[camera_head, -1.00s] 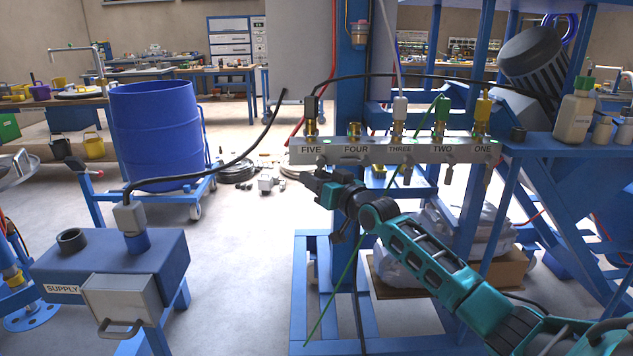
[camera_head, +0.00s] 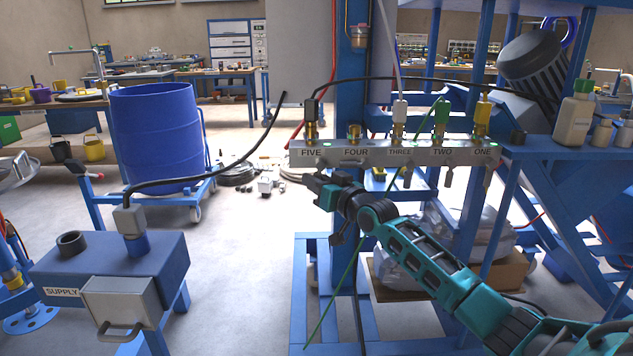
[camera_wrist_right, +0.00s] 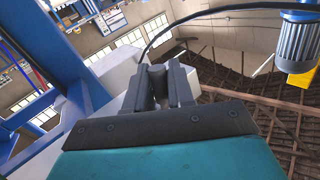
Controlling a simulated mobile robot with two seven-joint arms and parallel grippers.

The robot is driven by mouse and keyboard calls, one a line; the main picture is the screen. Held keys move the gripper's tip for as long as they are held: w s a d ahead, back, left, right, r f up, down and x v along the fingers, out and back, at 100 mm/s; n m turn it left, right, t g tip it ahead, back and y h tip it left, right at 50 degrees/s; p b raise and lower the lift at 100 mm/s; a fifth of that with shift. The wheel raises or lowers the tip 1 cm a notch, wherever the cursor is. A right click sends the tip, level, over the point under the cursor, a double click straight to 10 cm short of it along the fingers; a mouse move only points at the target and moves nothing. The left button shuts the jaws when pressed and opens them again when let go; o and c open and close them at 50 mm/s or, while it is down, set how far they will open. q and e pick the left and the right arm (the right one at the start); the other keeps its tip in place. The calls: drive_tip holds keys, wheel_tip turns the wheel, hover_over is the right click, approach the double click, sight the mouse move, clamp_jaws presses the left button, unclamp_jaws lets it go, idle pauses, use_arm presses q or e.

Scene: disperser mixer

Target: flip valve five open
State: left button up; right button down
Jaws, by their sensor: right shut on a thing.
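The grey manifold bar (camera_head: 348,160) carries valves labelled FIVE, FOUR, THREE, TWO and ONE from left to right. Valve five (camera_head: 311,130) is at its left end, with a brass fitting and a black hose on top. My right gripper (camera_head: 315,181) is just below the FIVE label. In the right wrist view my right gripper (camera_wrist_right: 160,80) is shut on a small grey piece, the valve five handle (camera_wrist_right: 157,73). Most of that handle is hidden by the fingers, so its exact angle cannot be told. My left gripper is not in view.
A blue SUPPLY box (camera_head: 160,262) with a black hose stands at the lower left. A blue drum (camera_head: 155,135) stands behind it. A thin green hose (camera_head: 340,280) hangs near my right arm.

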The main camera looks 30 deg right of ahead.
drive_tip(key=p, duration=0.2)
drive_tip(key=n+g+p, duration=0.1)
drive_tip(key=shift+s+d+r+p, duration=0.2)
drive_tip(key=shift+d+r+p, duration=0.1)
drive_tip(key=shift+p, duration=0.1)
drive_tip(key=shift+d+f+n+p, duration=0.1)
drive_tip(key=shift+n+p, duration=0.2)
drive_tip(key=shift+n, duration=0.1)
drive_tip(key=shift+f+g, duration=0.2)
drive_tip(key=shift+g, duration=0.1)
drive_tip(key=c, duration=1.1)
unclamp_jaws()
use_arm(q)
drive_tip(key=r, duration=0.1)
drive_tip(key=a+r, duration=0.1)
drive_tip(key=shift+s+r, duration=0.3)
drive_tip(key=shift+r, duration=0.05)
use_arm(e)
drive_tip(key=shift+s, duration=0.1)
use_arm(q)
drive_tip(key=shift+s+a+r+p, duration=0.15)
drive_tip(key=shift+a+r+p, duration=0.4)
drive_tip(key=shift+p, duration=0.55)
use_arm(e)
drive_tip(key=s+r, duration=0.1)
drive_tip(key=s, duration=1.1)
drive_tip(key=shift+s+d+r, duration=0.25)
drive_tip(key=shift+s+r, duration=0.05)
drive_tip(key=shift+s, duration=0.05)
